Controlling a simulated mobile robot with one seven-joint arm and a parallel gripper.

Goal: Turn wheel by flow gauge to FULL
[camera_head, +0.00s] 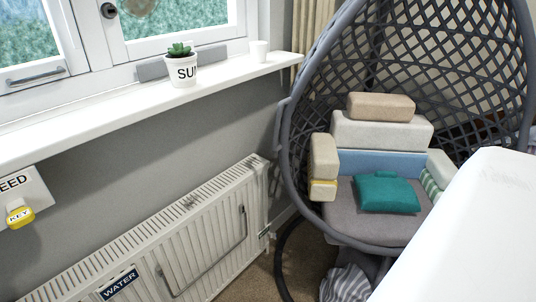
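I see no wheel and no flow gauge with a FULL mark in the head camera view. A white radiator (200,240) stands under the window sill, with a dark label reading WATER (119,284) at its lower left. A small fitting (266,232) shows at the radiator's right end, too small to tell what it is. On the wall at the left edge is a plate (30,188) with letters ending in EED, and a yellow tag reading KEY (20,217) is on it. My gripper is not in view.
A grey hanging chair (300,170) holds several cushions, including a teal one (388,193). A large white surface (475,230) fills the lower right. Striped cloth (346,284) lies below the chair.

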